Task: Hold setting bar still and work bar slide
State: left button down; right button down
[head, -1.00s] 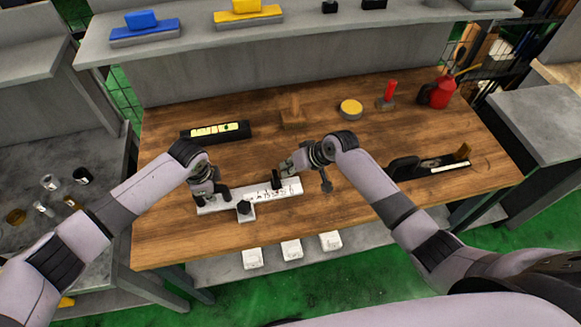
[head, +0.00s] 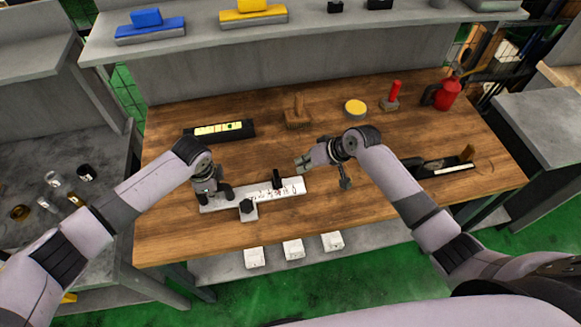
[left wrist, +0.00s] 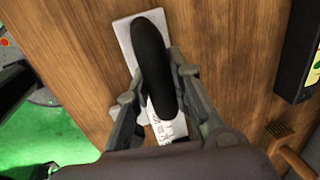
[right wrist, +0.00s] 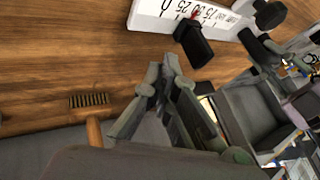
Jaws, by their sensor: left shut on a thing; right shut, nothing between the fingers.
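The white setting bar (head: 297,187) lies on the wooden table, with printed marks along it. A black slide (head: 277,179) stands upright on it, right of its middle; the slide also shows in the right wrist view (right wrist: 194,43). My left gripper (head: 215,193) is shut on a black handle (left wrist: 151,65) at the bar's left end, its fingers on either side of the handle. My right gripper (head: 302,164) is shut and empty, apart from the slide, behind and right of it. In the right wrist view its fingertips (right wrist: 160,78) are together below the slide.
A block with a black knob (head: 247,207) juts from the bar's front side. Behind are a black level (head: 219,131), a wooden-handled brush (head: 298,117), a yellow-topped tin (head: 355,107) and a red oil can (head: 445,95). The table's front middle is clear.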

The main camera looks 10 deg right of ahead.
jog(key=v, duration=0.7)
jog(key=shift+r, duration=0.15)
jog(key=shift+s+d, duration=0.15)
pick_arm(q)
jog(key=c, duration=1.4)
grip_release()
jog(key=shift+o, duration=0.2)
notch_tip(320, 180, up, 12)
jog(key=s, duration=0.2)
jog(key=shift+s, duration=0.2)
jog(key=shift+f, duration=0.1)
